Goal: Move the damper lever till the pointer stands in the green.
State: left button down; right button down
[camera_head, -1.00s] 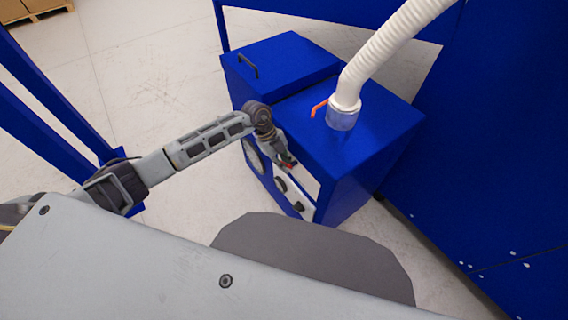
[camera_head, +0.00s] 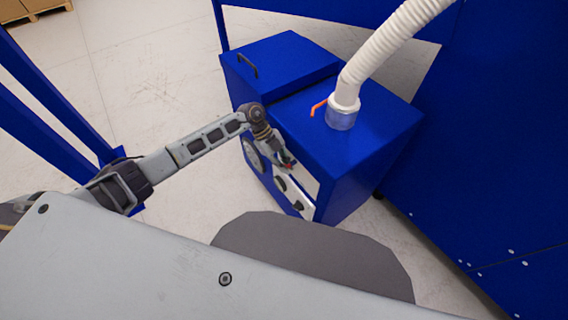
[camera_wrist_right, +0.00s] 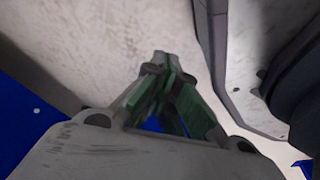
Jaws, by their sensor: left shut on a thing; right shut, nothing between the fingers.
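The blue machine cabinet (camera_head: 350,170) stands in the middle of the head view. An orange lever (camera_head: 319,106) sticks out to the left beside the clear collar (camera_head: 341,119) under the white hose. My left gripper (camera_head: 289,166) is at the cabinet's front face, well below that lever, shut on a small red part of the front panel, mostly hidden by the fingers. A round gauge (camera_head: 254,155) sits left of the gripper, partly behind my arm. Its pointer and green band cannot be made out. My right gripper (camera_wrist_right: 161,65) is shut and empty in the right wrist view.
The white front panel (camera_head: 307,207) carries dark knobs (camera_head: 281,184) just below the left gripper. The ribbed white hose (camera_head: 392,40) rises to the upper right. A large blue wall (camera_head: 490,150) stands at right. Blue posts (camera_head: 45,110) stand at left, with open floor between.

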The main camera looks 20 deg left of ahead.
pick_arm(q)
jog(key=shift+d+f+g+h, duration=0.1)
jog(key=shift+f+g+h, duration=0.15)
jog(key=shift+h, duration=0.25)
jog(key=shift+s+g+h, duration=0.1)
jog(key=shift+g+h, duration=0.15)
jog(key=shift+h, duration=0.05)
jog(key=shift+s+d+f+g+h+b, duration=0.1)
jog(key=shift+d+g+h+b, duration=0.1)
jog(key=shift+g+h+b, duration=0.25)
jog(key=shift+s+d+h, duration=0.1)
jog(key=shift+h, duration=0.15)
jog(key=c, duration=1.8)
grip_release()
jog(key=shift+o, duration=0.2)
pick_arm(e)
jog(key=shift+w+a+r, duration=0.15)
jog(key=shift+w+r, duration=0.8)
